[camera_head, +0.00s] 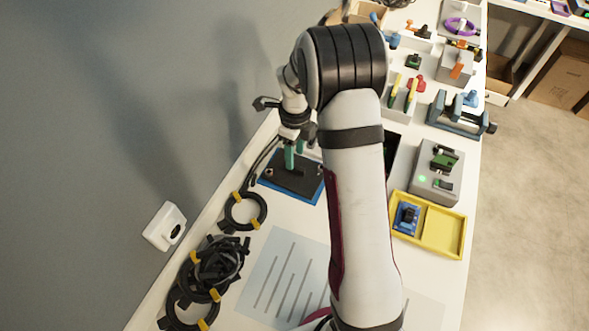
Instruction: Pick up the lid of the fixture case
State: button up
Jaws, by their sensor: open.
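My gripper (295,154), with green fingers, points down over a dark flat plate (293,184) on a blue base (305,200), left of my arm. It is open. I cannot tell whether its fingertips touch the plate. The plate may be the lid of the fixture case, but this view does not settle that. A dark box-like thing (391,146), partly hidden behind my arm, shows to the right.
Coiled black cables (212,265) lie at the left table edge, near a white wall device (165,226). Right of my arm are a yellow two-part tray (443,233), a grey fixture (430,187) and a blue vise (457,119). A striped sheet (270,275) lies in front.

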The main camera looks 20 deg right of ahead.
aim_at(295, 171)
notch_tip(295, 171, down, 4)
jog(key=shift+s, duration=0.1)
grip_shut()
